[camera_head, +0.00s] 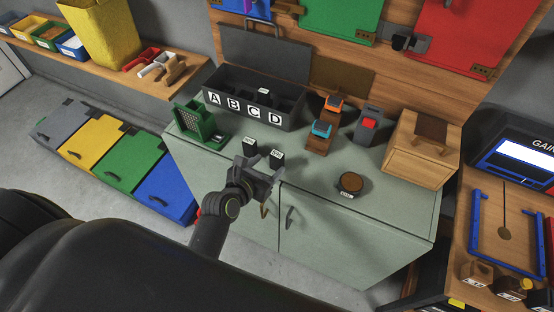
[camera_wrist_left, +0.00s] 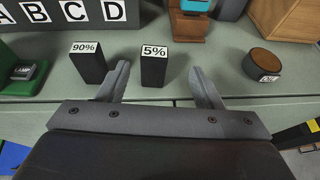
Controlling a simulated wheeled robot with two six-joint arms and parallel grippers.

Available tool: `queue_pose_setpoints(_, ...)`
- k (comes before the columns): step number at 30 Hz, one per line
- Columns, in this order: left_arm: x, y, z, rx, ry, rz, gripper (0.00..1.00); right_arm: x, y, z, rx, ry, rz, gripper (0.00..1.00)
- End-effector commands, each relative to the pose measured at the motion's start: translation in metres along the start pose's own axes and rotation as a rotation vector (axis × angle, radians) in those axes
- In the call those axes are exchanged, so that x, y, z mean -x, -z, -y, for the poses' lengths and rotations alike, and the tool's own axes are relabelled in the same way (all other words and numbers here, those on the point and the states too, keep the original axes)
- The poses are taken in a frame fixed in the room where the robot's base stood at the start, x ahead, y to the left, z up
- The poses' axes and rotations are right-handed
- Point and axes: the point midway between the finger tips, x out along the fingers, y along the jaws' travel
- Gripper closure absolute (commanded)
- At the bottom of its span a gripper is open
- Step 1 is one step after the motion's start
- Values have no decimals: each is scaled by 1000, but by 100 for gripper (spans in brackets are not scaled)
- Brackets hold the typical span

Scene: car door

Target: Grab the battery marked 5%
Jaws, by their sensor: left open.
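The battery marked 5% (camera_wrist_left: 154,68) is a small black upright block with a white label on top. It stands on the grey-green cabinet top (camera_head: 310,180), and also shows in the head view (camera_head: 276,159). The battery marked 90% (camera_wrist_left: 88,65) stands to its left, outside my fingers; it also shows in the head view (camera_head: 250,147). My left gripper (camera_wrist_left: 163,88) is open and empty, with its fingers toward the 5% battery. In the wrist picture that battery appears between the two fingers, nearer the left one. Contact cannot be told. My right gripper is not in view.
Behind stands a dark open case (camera_head: 253,99) lettered A B C D. A green device (camera_head: 194,121) is to the left. A round brown-topped object (camera_head: 351,184) lies to the right, before a wooden box (camera_head: 421,150). The cabinet top between is clear.

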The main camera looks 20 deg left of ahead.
Motion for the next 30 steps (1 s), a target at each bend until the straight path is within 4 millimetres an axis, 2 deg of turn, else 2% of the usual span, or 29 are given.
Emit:
queue_pose_setpoints(13, -46, 1, -8, 0, -1, 0, 40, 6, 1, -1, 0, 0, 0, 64)
queue_pose_setpoints(23, -51, 2, -8, 0, -2, -1, 40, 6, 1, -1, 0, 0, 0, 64)
queue_pose_setpoints(30, -51, 2, -8, 0, -2, -1, 70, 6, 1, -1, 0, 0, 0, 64)
